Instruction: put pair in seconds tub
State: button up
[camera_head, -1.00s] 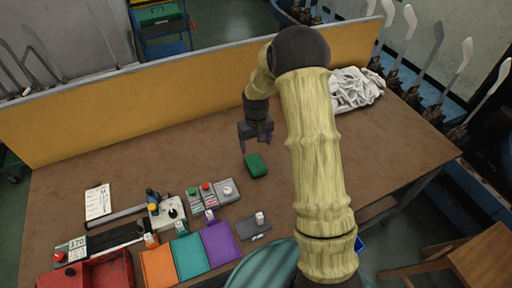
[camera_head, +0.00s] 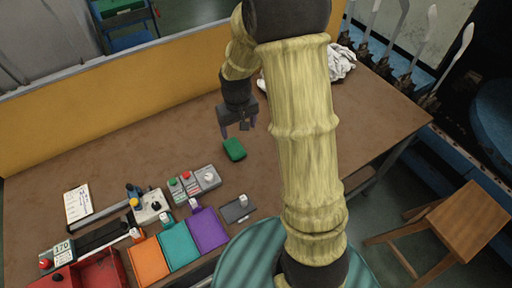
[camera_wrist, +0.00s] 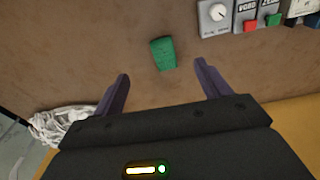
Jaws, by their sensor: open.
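A small green folded bundle (camera_head: 234,149), which looks like the sock pair, lies on the brown table. It also shows in the wrist view (camera_wrist: 162,53), beyond the fingertips and roughly centred between them. My gripper (camera_head: 239,130) is open and empty, above the table just behind the bundle and apart from it. Its two purple fingers are spread in the wrist view (camera_wrist: 161,72). A red open box (camera_head: 92,275) stands at the front left, partly cut off. I cannot tell which container is the seconds tub.
Orange (camera_head: 150,262), teal (camera_head: 179,244) and purple (camera_head: 208,230) trays line the front edge. Button boxes (camera_head: 193,182) and a dark grey pad (camera_head: 237,209) lie near the bundle. A white cloth heap (camera_head: 341,62) is at the back right. A yellow partition (camera_head: 100,105) closes the back.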

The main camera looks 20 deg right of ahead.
jog(key=s+r, duration=0.3)
jog(key=s, duration=0.4)
jog(key=s+r+m+t, duration=0.1)
jog(key=s+r, duration=0.2)
jog(key=s, duration=0.4)
jog(key=shift+s+d+m+t, duration=0.3)
jog(key=o, duration=0.5)
jog(key=shift+w, duration=0.1)
jog(key=shift+w+a+f, duration=0.1)
jog(key=shift+w+a, duration=0.05)
jog(key=shift+w, duration=0.1)
jog(key=w+a+f+n+h+b, duration=0.1)
jog(key=w+a+f+n+h, duration=0.2)
jog(key=w+a+f+n, duration=0.1)
jog(key=w+a+f+n+h, duration=0.3)
jog(key=w+a+f+n, duration=0.2)
jog(key=w+n, duration=0.4)
jog(key=w+a+f+n+h+b, duration=0.1)
jog(key=w+a+f+n+h, duration=0.3)
jog(key=w+a+f+n, duration=0.1)
jog(key=shift+w+f+n+b, duration=0.3)
jog(key=shift+w+f+n, duration=0.45)
jog(key=shift+n, duration=0.35)
